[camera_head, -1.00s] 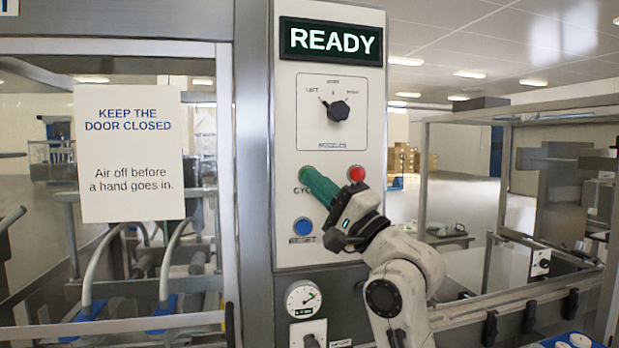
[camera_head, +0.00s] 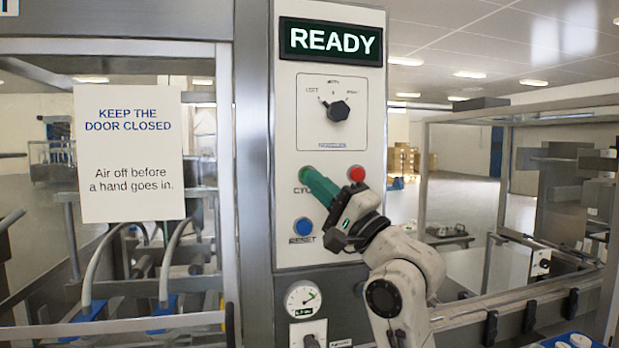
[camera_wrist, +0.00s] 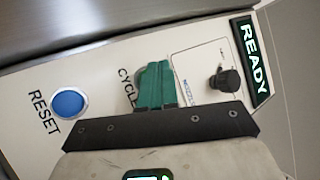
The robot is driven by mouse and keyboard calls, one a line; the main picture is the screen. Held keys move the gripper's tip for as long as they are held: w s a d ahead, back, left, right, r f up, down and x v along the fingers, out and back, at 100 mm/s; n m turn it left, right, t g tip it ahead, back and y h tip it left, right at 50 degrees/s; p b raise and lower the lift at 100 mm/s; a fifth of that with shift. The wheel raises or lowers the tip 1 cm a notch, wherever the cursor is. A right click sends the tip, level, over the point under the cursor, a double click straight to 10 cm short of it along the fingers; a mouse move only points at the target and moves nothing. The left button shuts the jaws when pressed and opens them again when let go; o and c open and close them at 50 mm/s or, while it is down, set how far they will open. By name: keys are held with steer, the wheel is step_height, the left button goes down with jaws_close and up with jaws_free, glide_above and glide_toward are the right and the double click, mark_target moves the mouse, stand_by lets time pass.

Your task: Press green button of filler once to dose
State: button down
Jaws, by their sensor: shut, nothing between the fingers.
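The green button (camera_head: 305,173) is at the left of the white control panel (camera_head: 336,50), just above the CYCLE label. My gripper (camera_head: 316,184) is shut and empty. Its green fingertips are over or right beside the button and cover part of it in the head view. I cannot tell whether they touch it. In the wrist view the closed fingers (camera_wrist: 155,70) stand beside the CYCLE label, and the button is hidden behind them. The display (camera_head: 331,41) reads READY.
A red button (camera_head: 356,173) is to the right of the green one. A blue RESET button (camera_head: 303,227) is below. A black selector knob (camera_head: 338,111) is above. A pressure gauge (camera_head: 303,299) is under the panel. A glazed door with a sign (camera_head: 128,153) is at left.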

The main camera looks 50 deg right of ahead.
stand_by(0.7)
steer(key=shift+w+d, duration=0.25)
steer(key=shift+w, duration=0.1)
steer(key=shift+w+d, duration=0.25)
steer(key=shift+w, duration=0.15)
stand_by(0.8)
steer(key=shift+s, duration=0.1)
steer(key=shift+s+a+p, duration=0.3)
steer(key=shift+s+a, duration=0.2)
steer(key=shift+s, duration=0.15)
steer(key=shift+s+a+p, duration=0.35)
steer(key=shift+s+a, duration=0.35)
steer(key=shift+s, duration=0.35)
steer(key=shift+s+a+p, duration=0.35)
steer(key=shift+s+a, duration=0.35)
steer(key=shift+s, duration=0.35)
